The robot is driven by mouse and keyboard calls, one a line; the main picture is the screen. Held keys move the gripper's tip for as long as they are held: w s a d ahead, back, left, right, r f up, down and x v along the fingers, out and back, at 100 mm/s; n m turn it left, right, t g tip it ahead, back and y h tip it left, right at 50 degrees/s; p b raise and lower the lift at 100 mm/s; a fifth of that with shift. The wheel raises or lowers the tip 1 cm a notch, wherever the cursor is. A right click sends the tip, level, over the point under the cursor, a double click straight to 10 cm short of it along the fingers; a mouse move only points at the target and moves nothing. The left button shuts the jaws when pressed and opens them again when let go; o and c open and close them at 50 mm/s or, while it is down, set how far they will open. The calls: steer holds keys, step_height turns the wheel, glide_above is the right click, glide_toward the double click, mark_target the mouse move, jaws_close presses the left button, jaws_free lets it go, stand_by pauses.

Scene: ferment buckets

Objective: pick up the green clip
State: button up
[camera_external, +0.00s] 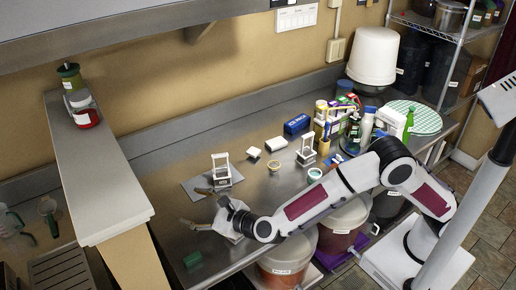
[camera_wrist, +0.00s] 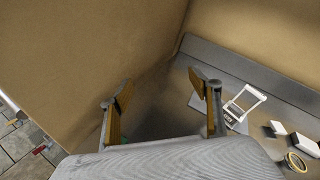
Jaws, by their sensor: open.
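A small dark green piece (camera_external: 193,259), which looks like the green clip, lies on the steel counter near its front left edge. My gripper (camera_external: 193,208) is above the counter, farther back than the green piece, with its fingers pointing left. It is open and empty. In the wrist view my gripper (camera_wrist: 160,88) shows its two fingers spread wide, with bare dark counter between them.
A tan partition with a steel ledge (camera_external: 100,170) stands left of my gripper. A white-framed stand (camera_external: 221,170) on a grey sheet is behind it; the stand also shows in the wrist view (camera_wrist: 243,103). Bottles and boxes crowd the right. Buckets (camera_external: 287,262) stand below the front edge.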

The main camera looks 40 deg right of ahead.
steer(key=s+a+f+m+h, duration=0.1)
steer(key=s+a+f+m, duration=0.3)
steer(key=s+f, duration=0.3)
steer(key=m+t+h, duration=0.2)
steer(key=m, duration=0.2)
glide_toward(194, 259)
steer(key=shift+w+a+r, duration=0.2)
steer(key=shift+w+a, duration=0.2)
steer(key=shift+a, duration=0.1)
steer(key=shift+w, duration=0.1)
steer(key=shift+x, duration=1.2)
steer(key=shift+d+f+x, duration=0.1)
steer(key=shift+d+x, duration=0.1)
steer(key=shift+x, duration=1.1)
steer(key=shift+d+f+x, duration=0.15)
steer(key=shift+x, duration=1.15)
steer(key=shift+c, duration=0.5)
steer(key=c, duration=0.8)
